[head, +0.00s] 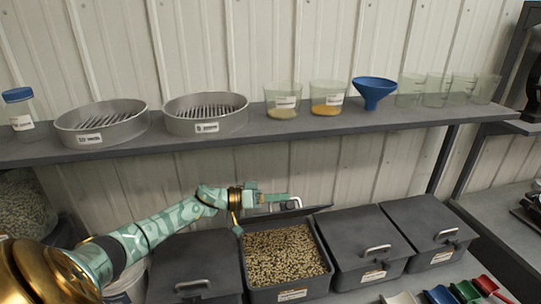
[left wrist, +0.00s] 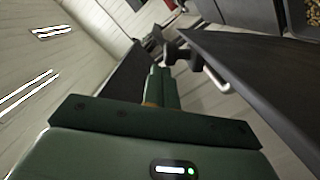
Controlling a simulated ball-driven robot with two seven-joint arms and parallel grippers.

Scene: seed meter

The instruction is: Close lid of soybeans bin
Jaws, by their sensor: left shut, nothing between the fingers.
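The soybeans bin (head: 290,281) is a dark grey box filled with tan beans (head: 284,255), in the lower middle of the head view. Its lid (head: 316,211) stands raised at the back edge, seen nearly edge-on. In the left wrist view a dark lid panel (left wrist: 255,80) with a metal handle (left wrist: 215,79) fills the right side. My left gripper (head: 290,200) is above the back of the bin, by the raised lid. Its fingers (left wrist: 157,84) are shut with nothing between them. I cannot tell whether they touch the lid. My right gripper is not in view.
Shut grey bins stand to the left (head: 194,262) and right (head: 362,240) of the open one. A grey shelf (head: 250,140) above holds sieves (head: 206,114), beakers (head: 327,97) and a blue funnel (head: 374,90). Coloured scoops (head: 466,292) lie at front right.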

